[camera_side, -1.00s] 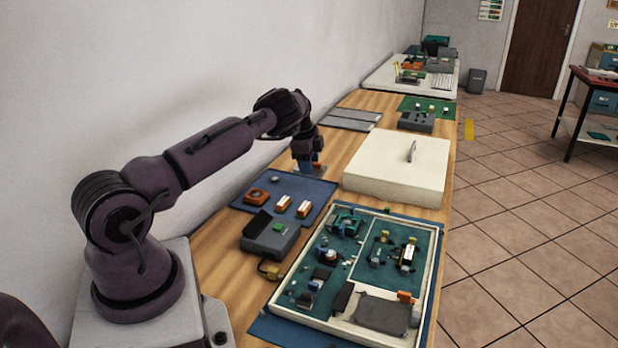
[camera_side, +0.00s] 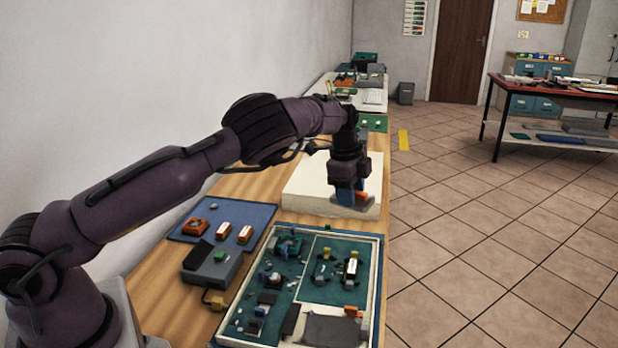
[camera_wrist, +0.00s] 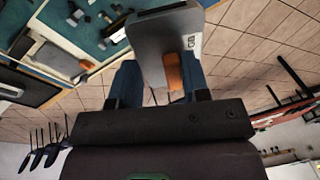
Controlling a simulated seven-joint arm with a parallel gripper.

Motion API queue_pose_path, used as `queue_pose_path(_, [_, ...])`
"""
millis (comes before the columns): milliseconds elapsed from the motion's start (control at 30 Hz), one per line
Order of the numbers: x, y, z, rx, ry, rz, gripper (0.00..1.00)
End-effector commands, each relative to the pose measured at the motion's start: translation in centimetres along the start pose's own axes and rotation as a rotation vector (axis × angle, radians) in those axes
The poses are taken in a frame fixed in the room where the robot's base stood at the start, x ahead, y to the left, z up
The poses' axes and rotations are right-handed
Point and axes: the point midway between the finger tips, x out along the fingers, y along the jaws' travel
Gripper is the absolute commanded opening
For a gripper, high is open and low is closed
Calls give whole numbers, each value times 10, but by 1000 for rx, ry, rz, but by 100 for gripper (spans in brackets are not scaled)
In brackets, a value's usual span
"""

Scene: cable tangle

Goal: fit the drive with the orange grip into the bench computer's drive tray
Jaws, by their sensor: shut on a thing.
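My gripper (camera_side: 351,196) is shut on the drive with the orange grip and holds it in the air, in front of the white box in the side view. The drive (camera_wrist: 165,35) is a flat grey block in the wrist view. Its orange grip (camera_wrist: 173,72) sits between my blue fingers. In the side view the orange grip (camera_side: 362,198) shows at my fingertips; most of the drive is hidden there. The bench computer (camera_side: 378,285) is an open white-rimmed case with teal boards, nearer the camera and apart from the drive. I cannot clearly make out its drive tray.
A flat grey unit (camera_side: 335,330) and a small orange piece lie at the case's near end. A blue mat (camera_side: 262,212) with orange and white-topped parts and a grey box (camera_side: 212,264) with a cable stand left of the case. The white box (camera_side: 300,191) is behind.

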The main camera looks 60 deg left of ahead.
Motion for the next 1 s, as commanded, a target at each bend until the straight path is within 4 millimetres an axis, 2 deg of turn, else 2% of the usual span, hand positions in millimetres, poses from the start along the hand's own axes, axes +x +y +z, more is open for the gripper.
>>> queue_pose_path(33, [-2, 16, -26, 19, 5, 3, 17])
queue_pose_path(200, [-4, 73, -88, 35, 7, 7, 17])
queue_pose_path(300, [-4, 114, -116, 31, 7, 8, 17])
queue_pose_path(400, [-2, 159, -132, 12, 4, 8, 17])
queue_pose_path(500, [2, 200, -135, -28, -2, 4, 17])
queue_pose_path(633, [9, 234, -119, -114, -15, -3, 17])
queue_pose_path(833, [20, 245, -80, -282, -37, -21, 17])
queue_pose_path(1000, [24, 240, -79, -328, -43, -24, 17])
